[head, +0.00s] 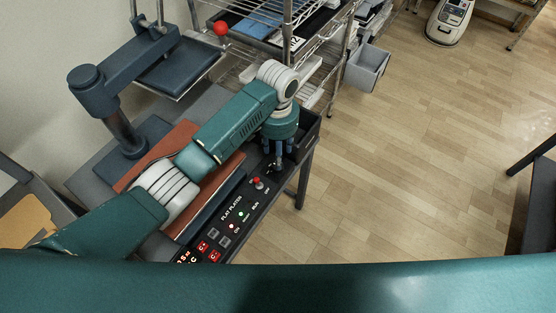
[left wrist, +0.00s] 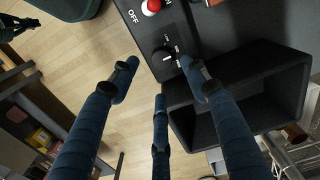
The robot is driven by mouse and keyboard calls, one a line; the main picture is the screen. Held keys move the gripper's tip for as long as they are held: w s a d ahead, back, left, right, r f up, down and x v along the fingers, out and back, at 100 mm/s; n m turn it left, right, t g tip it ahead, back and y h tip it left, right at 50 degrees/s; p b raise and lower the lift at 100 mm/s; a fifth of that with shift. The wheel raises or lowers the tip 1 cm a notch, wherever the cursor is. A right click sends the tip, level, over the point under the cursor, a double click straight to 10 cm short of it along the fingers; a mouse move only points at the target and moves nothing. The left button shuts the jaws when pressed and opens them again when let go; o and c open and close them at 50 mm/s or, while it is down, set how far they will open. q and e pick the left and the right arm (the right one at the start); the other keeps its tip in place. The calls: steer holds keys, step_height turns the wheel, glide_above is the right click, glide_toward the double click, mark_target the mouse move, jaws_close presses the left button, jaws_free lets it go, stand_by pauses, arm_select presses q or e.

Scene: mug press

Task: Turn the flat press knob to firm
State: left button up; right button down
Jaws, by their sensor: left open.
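The flat press knob (left wrist: 162,57) is a small dark round knob with a white mark on the black control panel. Small white lettering around it is too small to read, so its setting cannot be told. My left gripper (left wrist: 160,74) is open. In the left wrist view, the knob shows between its two upper fingertips, and the third finger is below; contact cannot be told. In the head view, my left gripper (head: 279,164) points down over the far end of the panel (head: 236,212), and its fingers largely hide the knob. My right gripper is not in view.
A red switch (left wrist: 151,7) marked OFF sits on the panel close to the knob. A black open bin (left wrist: 245,108) adjoins the panel end. A press with a dark raised plate (head: 180,68) stands at left; a wire shelf (head: 290,45) is behind. Open floor lies right.

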arm_select(q)
step_height(320, 180, down, 4)
steer(key=shift+w+r, duration=0.1)
steer(key=shift+r, duration=0.05)
steer(key=shift+f, duration=1.8)
steer(key=shift+c, duration=1.3)
steer(key=c, duration=0.9)
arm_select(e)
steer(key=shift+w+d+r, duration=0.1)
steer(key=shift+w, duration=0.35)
